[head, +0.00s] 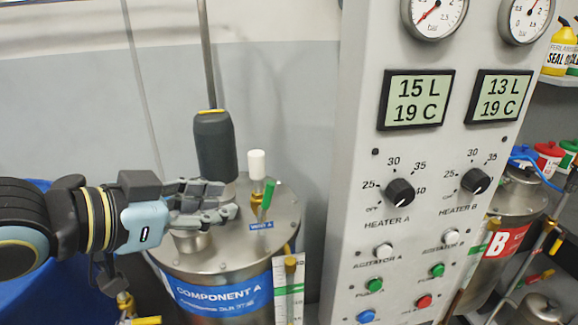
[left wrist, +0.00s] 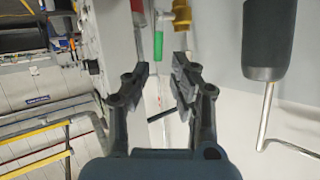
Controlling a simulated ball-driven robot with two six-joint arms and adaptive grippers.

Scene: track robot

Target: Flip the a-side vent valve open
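The a-side vent valve (head: 257,192) stands on the lid of the steel COMPONENT A tank (head: 235,265). It has a brass body, a white cap and a green lever (head: 268,196) that points up at a slant, behind a small blue label. My left gripper (head: 232,201) is just left of the valve, above the lid. In the left wrist view my left gripper (left wrist: 161,75) has its fingers apart with nothing held between them. There the green lever (left wrist: 158,45) and brass body (left wrist: 182,14) lie just beyond the fingertips. My right gripper is not in view.
A dark agitator motor (head: 214,145) on a rod stands behind my left gripper. The grey control panel (head: 352,150) rises right of the tank. A level gauge (head: 289,290) with a brass fitting is at the tank's front. Tank B (head: 512,205) is at the far right.

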